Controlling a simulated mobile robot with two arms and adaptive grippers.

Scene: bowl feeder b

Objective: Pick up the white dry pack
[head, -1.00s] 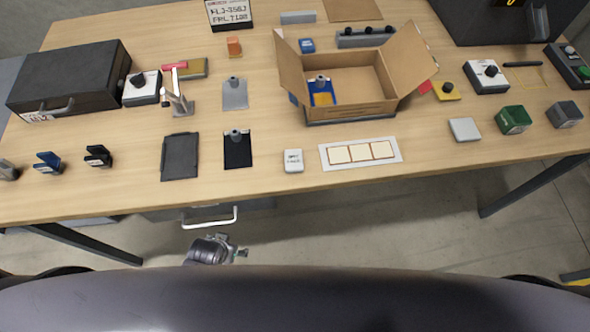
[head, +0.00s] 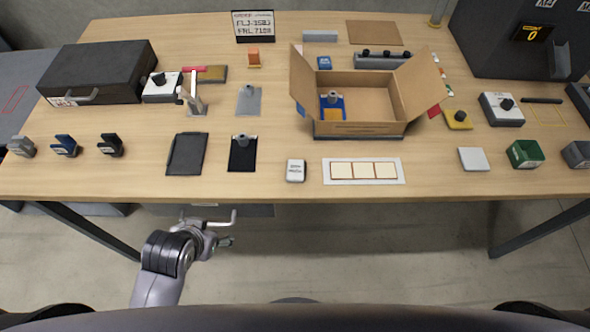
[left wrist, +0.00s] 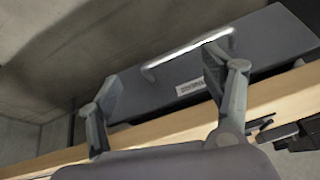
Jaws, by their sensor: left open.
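The white dry pack (head: 296,170) is a small white block with dark print on top. It lies on the table near the front edge, left of a white strip with three framed squares. My left gripper (head: 226,229) is in front of the table edge, below and left of the pack, and apart from it. In the left wrist view my left gripper (left wrist: 163,82) has its two fingers spread with nothing between them that it holds. The pack cannot be made out in that view. My right gripper is not in view.
A drawer with a pale handle (left wrist: 188,55) hangs under the table edge (left wrist: 180,122), close to my left gripper. An open cardboard box (head: 355,128) stands behind the pack. Bare tabletop surrounds the pack.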

